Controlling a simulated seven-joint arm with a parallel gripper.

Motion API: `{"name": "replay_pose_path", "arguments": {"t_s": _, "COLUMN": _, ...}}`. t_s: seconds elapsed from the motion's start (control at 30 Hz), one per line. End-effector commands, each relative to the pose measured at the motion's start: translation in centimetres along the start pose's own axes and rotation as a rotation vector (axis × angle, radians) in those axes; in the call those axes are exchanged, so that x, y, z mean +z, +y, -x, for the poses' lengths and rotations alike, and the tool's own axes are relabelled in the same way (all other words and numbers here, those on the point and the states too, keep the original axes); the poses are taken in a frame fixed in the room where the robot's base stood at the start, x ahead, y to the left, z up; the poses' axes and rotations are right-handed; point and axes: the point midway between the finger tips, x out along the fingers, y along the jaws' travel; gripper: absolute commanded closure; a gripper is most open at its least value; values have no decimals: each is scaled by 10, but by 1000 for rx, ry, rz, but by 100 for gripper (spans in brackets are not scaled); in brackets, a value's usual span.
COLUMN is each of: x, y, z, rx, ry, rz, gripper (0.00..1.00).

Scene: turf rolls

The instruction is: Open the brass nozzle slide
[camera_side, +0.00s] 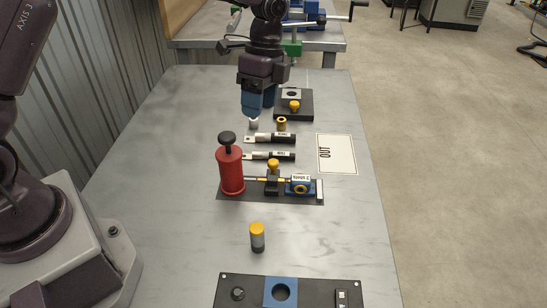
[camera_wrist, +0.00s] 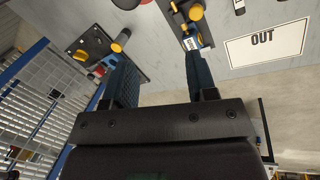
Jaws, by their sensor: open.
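My gripper (camera_side: 254,112) hangs over the far left part of the bench, its blue fingers open. In the wrist view the open fingers (camera_wrist: 156,75) show nothing held between them. A black base plate carries a red pump-like cylinder (camera_side: 230,171) with a black knob, a yellow knob (camera_side: 273,164) on a dark block, and a labelled blue block (camera_side: 300,187). A thin brass-coloured piece (camera_side: 262,179) lies between them, perhaps the nozzle slide; its position is too small to tell. The yellow knob also shows in the wrist view (camera_wrist: 196,12). My gripper is beyond this fixture and apart from it.
Two dark labelled tools (camera_side: 272,138) lie between gripper and fixture. A brass cylinder (camera_side: 282,124) and a far plate with a yellow knob (camera_side: 294,105) stand nearby. An OUT sheet (camera_side: 337,154) lies right. A yellow-capped cylinder (camera_side: 257,238) stands nearer, before a plate with a blue square (camera_side: 270,302).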

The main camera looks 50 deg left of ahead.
Motion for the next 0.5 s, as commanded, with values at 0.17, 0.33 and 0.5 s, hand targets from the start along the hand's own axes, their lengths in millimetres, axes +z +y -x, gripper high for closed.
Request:
{"name": "replay_pose_path", "arguments": {"t_s": 0.17, "x": -16, "y": -48, "z": -40, "rx": 109, "ry": 82, "rz": -490, "gripper": 48}}
{"name": "replay_pose_path", "arguments": {"t_s": 0.33, "x": -19, "y": -76, "z": -45, "rx": 107, "ry": 156, "rz": -948, "gripper": 48}}
{"name": "replay_pose_path", "arguments": {"t_s": 0.5, "x": -14, "y": -84, "z": -24, "rx": 77, "ry": 154, "rz": -1284, "gripper": 48}}
